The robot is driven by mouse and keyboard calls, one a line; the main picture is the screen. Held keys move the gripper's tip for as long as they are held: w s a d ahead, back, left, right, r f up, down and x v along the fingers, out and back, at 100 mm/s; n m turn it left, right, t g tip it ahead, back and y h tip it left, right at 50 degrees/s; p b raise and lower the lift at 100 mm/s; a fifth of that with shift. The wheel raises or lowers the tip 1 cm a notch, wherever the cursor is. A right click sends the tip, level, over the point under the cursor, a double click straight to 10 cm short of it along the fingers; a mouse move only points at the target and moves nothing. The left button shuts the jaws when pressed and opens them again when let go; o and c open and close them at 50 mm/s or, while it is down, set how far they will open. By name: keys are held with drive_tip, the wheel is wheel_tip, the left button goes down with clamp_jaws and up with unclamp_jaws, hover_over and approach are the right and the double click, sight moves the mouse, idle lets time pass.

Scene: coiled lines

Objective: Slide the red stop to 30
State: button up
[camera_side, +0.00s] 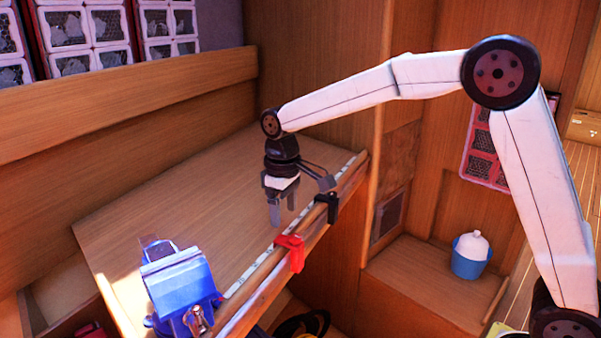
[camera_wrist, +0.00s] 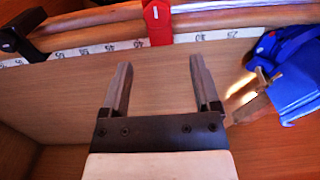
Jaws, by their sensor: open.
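The red stop (camera_side: 290,252) sits on the rail along the bench's front edge, between the blue vise and a black stop (camera_side: 327,206). My gripper (camera_side: 283,210) is open and empty, pointing down over the bench behind the rail. In the wrist view its fingertips (camera_wrist: 158,62) lie apart on either side of the red stop's line, short of it and not touching it.
A blue vise (camera_side: 180,285) stands at the near end of the bench, close to the scale's low end. The bench top (camera_side: 170,200) is otherwise clear. A blue bucket (camera_side: 469,258) sits on a lower ledge at right. A dark coil (camera_side: 300,325) lies below the rail.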

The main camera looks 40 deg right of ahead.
sight(284, 239)
drive_tip(key=shift+f, duration=3)
clamp_jaws()
